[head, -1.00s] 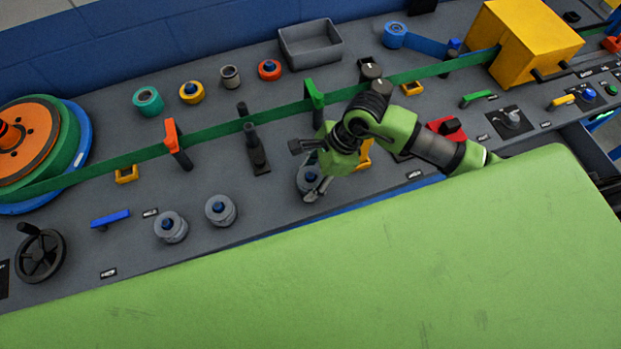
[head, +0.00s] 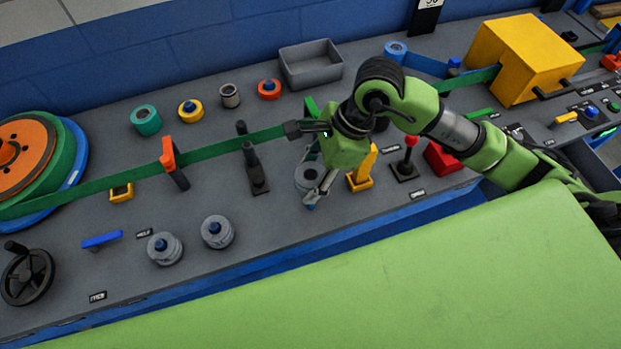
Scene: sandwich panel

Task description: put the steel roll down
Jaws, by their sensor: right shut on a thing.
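My right gripper (head: 316,187) reaches in from the right over the grey panel and is shut on a steel roll (head: 308,174). The roll is a grey ring, partly covered by the fingers and wrist. It is to the right of a black lever and left of a yellow holder. I cannot tell whether its underside touches the panel. Two similar grey rolls with blue centres, one on the left (head: 165,249) and one beside it (head: 217,232), stand on the panel. My left gripper is not in view.
A green strap (head: 217,152) crosses the panel behind the held roll. The black lever (head: 256,172), yellow holder (head: 361,180) and red-knobbed lever (head: 406,166) stand nearby. A grey bin (head: 311,64) is at the back. Bare panel lies front-left of the held roll.

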